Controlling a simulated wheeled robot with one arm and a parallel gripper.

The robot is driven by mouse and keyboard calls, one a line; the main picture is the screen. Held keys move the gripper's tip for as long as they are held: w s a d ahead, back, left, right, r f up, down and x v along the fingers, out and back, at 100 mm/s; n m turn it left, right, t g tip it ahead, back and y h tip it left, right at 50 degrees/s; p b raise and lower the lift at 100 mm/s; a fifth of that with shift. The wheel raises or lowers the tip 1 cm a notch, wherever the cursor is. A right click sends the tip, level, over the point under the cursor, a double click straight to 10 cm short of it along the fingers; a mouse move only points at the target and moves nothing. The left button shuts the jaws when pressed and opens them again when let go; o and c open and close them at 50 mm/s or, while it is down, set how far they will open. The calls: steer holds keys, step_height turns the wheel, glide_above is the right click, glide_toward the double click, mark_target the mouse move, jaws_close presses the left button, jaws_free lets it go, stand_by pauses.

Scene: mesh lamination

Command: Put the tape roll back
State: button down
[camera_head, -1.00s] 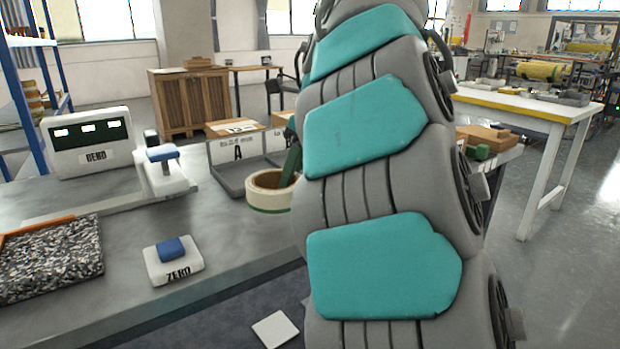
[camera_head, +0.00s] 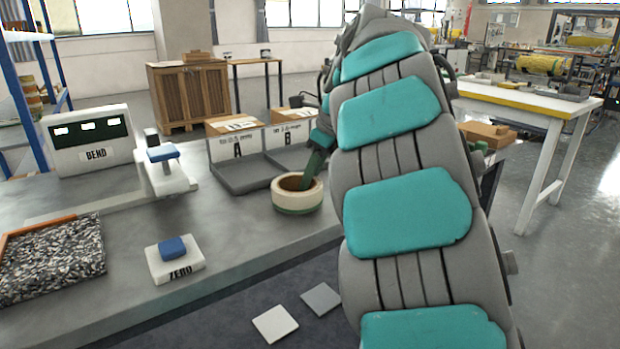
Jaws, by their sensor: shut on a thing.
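The tape roll (camera_head: 297,204) is a cream ring with a green lower edge and a brown inner core. It is at the front right part of the grey workbench, in front of the bin marked B. My gripper (camera_head: 308,183) reaches down into the roll's opening from the upper right, with a green finger at its wall. It is shut on the roll. The roll looks level and at or just above the bench top; I cannot tell whether it touches. The fingertips are hidden inside the ring.
Bins marked A (camera_head: 238,174) and B (camera_head: 287,160) stand behind the roll. Bare bench lies left of the roll. Two pale squares (camera_head: 275,323) are below the bench edge.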

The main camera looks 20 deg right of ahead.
steer(key=shift+f, duration=0.25)
steer(key=shift+f, duration=0.15)
steer(key=c, duration=0.8)
jaws_free()
